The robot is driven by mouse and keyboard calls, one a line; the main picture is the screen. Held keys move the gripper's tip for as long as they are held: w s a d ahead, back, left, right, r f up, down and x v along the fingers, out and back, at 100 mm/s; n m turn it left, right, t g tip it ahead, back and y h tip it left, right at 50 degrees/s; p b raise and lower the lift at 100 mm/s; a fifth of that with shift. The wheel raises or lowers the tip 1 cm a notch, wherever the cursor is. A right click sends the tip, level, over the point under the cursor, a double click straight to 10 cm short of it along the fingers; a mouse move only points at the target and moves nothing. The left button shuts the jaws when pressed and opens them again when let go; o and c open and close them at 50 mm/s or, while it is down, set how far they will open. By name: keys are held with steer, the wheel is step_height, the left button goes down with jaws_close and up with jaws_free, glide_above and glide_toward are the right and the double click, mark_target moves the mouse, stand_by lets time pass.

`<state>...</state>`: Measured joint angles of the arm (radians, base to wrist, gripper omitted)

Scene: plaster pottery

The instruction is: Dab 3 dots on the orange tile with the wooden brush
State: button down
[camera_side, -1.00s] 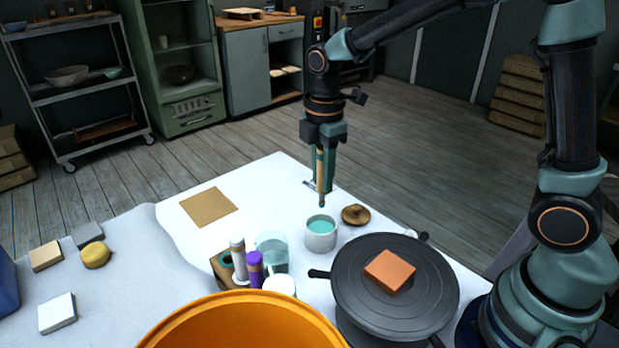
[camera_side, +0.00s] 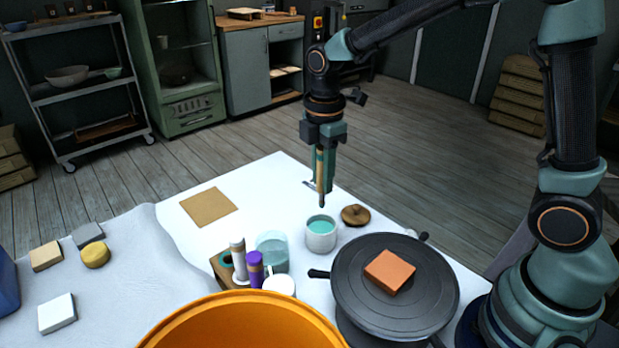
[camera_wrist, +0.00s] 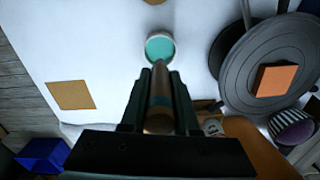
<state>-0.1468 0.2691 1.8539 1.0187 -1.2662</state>
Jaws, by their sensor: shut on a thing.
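My gripper (camera_side: 324,180) is shut on the wooden brush (camera_wrist: 161,105), which points straight down. In the wrist view the cup (camera_wrist: 160,47) lies just beyond the brush end. The orange tile (camera_side: 389,271) lies flat on the dark round turntable (camera_side: 428,300), right of the cup. The tile also shows in the wrist view (camera_wrist: 275,80). I can make out no dots on its top.
A wooden lid (camera_side: 355,214) lies beside the cup. A glass jar (camera_side: 272,251), a purple-capped bottle (camera_side: 255,270) and a large orange bowl (camera_side: 240,305) stand at the front. A brown square (camera_side: 209,206) lies on the white table, with clear room around it.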

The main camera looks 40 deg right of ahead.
stand_by(0.3)
steer(key=s+a+r+g, duration=0.1)
steer(key=s+a+r, duration=0.2)
steer(key=s+a, duration=0.35)
step_height(320, 180, up, 2)
steer(key=g+h, duration=0.1)
glide_above(371, 272)
steer(key=shift+f, duration=1.05)
steer(key=shift+f, duration=0.5)
steer(key=shift+r, duration=0.1)
stand_by(0.3)
step_height(371, 272, up, 4)
steer(key=shift+r, duration=0.2)
stand_by(0.4)
stand_by(0.7)
